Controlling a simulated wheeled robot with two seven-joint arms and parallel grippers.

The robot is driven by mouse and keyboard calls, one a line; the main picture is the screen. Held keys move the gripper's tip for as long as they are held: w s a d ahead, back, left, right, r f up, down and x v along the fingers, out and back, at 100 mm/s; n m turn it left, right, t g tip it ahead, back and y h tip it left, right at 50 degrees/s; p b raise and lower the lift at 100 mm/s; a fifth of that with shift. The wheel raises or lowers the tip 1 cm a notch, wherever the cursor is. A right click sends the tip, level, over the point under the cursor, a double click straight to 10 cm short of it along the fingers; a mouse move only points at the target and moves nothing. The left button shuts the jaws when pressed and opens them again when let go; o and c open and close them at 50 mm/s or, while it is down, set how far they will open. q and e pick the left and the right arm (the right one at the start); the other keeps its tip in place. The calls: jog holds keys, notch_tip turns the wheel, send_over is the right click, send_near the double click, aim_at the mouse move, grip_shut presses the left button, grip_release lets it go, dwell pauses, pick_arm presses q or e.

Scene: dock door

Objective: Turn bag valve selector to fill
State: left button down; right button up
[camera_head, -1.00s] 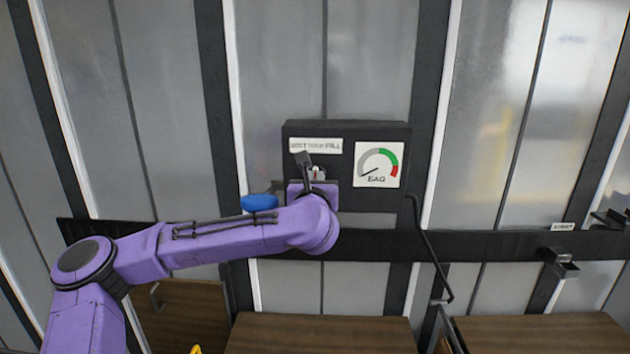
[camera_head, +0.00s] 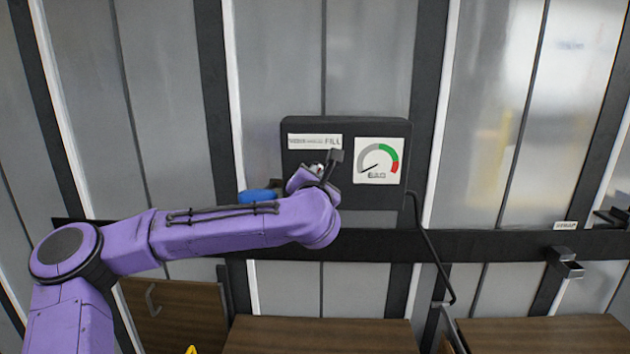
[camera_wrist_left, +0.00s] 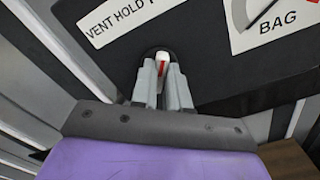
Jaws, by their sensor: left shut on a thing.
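The valve panel is a dark box (camera_head: 346,128) on the wall. Its label strip (camera_head: 314,141) ends in FILL at the right; the left wrist view shows VENT HOLD on the label (camera_wrist_left: 120,20). The bag gauge (camera_head: 379,161) has its needle low at the left, outside the green and red bands. My left gripper (camera_wrist_left: 162,82) is shut on the selector knob (camera_wrist_left: 163,58), a pale knob with a red mark just below the label. In the head view, my left wrist (camera_head: 312,178) is tilted to the right and mostly hides the knob. My right gripper is out of view.
A blue round thing (camera_head: 260,196) sits left of the panel, partly behind my arm. A black hose (camera_head: 432,245) hangs from the panel's right. A dark rail (camera_head: 480,244) crosses the wall. Wooden boxes (camera_head: 320,334) stand below.

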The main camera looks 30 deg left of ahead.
pick_arm(q)
jog(key=shift+m, duration=1.2)
jog(key=c, duration=1.1)
grip_release()
jog(key=shift+s+d+f, duration=0.1)
jog(key=b+v, duration=0.4)
jog(key=v, duration=0.6)
jog(key=shift+s+b, duration=0.15)
jog(key=shift+b, duration=0.25)
